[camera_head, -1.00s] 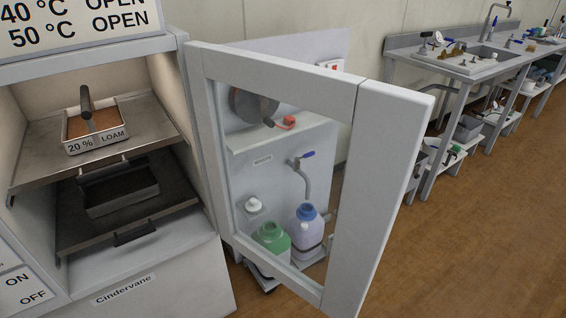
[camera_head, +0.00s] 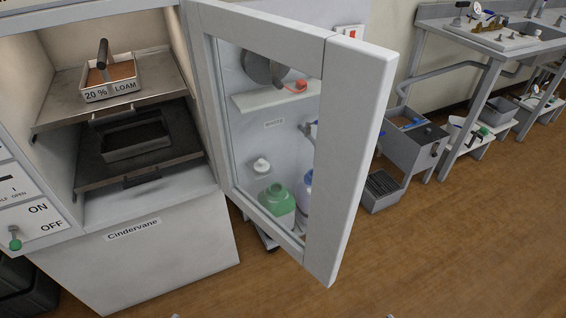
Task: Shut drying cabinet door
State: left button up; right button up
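The drying cabinet (camera_head: 135,262) stands at the left with its front open, and a Cindervane label is on its lower panel. Its door (camera_head: 345,150) is a pale grey frame with a clear window. The door stands wide open, hinged at the cabinet's right side and swung out towards me. Inside, the upper shelf (camera_head: 60,110) bears a tray of brown soil (camera_head: 110,88) marked 20 % LOAM, with a dark upright handle. The lower shelf (camera_head: 90,178) bears an empty-looking dark tray (camera_head: 135,140). Neither gripper can be made out; only tiny grey tips show at the bottom edge.
Through the door window I see a green bottle (camera_head: 277,199) and a partly hidden bluish bottle on a stand. Grey bins (camera_head: 410,145) and a sink bench (camera_head: 490,50) stand to the right. The wooden floor (camera_head: 450,250) right of the door is clear.

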aim_at(356, 76)
jog(key=l+u, duration=0.2)
jog(key=l, duration=0.15)
jog(key=k+l+u, duration=0.2)
jog(key=l, duration=0.15)
jog(key=l+u, duration=0.25)
jog(key=l, duration=0.15)
jog(key=l+u, duration=0.3)
jog(key=i+l+u, duration=0.1)
jog(key=l+u, duration=0.15)
jog(key=l, duration=0.15)
jog(key=i+l+u, duration=0.1)
jog(key=l+u, duration=0.15)
jog(key=l, duration=0.15)
jog(key=i+l+u, duration=0.2)
jog(key=l, duration=0.15)
jog(key=i+l+u, duration=0.2)
jog(key=i+l, duration=0.2)
